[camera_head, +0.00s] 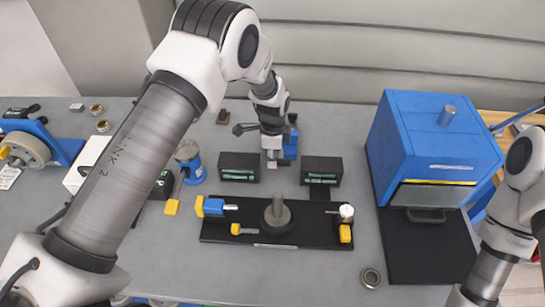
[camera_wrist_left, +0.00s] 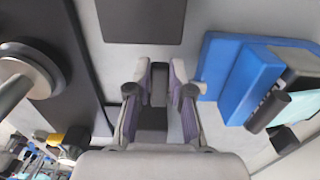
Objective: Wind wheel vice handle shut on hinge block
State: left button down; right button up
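The blue vice (camera_head: 291,143) stands at the back middle of the table, partly hidden by my left gripper. In the left wrist view the blue vice (camera_wrist_left: 240,78) is to the right of the fingers, with a dark cylindrical grip (camera_wrist_left: 268,112) on it. My left gripper (camera_head: 272,153) is on the near left side of the vice. In the wrist view its fingers (camera_wrist_left: 160,95) stand on both sides of a dark grey block (camera_wrist_left: 158,83), which looks like the hinge block and fills the gap. The vice jaws are not clear. My right gripper is not in view.
Two black boxes, left (camera_head: 240,168) and right (camera_head: 321,171), stand before the vice. A black fixture board (camera_head: 225,231) with a grey post (camera_head: 278,212) lies nearer. A blue press-like machine (camera_head: 430,140) fills the right. The front of the table is mostly clear.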

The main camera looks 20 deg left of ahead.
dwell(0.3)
pick_arm(q)
jog(key=y+b, duration=0.1)
jog(key=d+g+y+b, duration=0.1)
jog(key=y, duration=0.1)
jog(key=y+b, duration=0.2)
jog(key=shift+w+d+r+g+y+b, duration=0.1)
jog(key=shift+d+r+g+y+b, duration=0.1)
jog(key=shift+g+y+b, duration=0.15)
jog(key=shift+d+r+y+b, duration=0.1)
jog(key=shift+r+y+b, duration=0.05)
jog(key=shift+y+b, duration=0.35)
jog(key=c, duration=1)
grip_release()
jog(key=shift+c, duration=0.2)
jog(key=shift+w, duration=0.1)
jog(key=shift+r, duration=0.1)
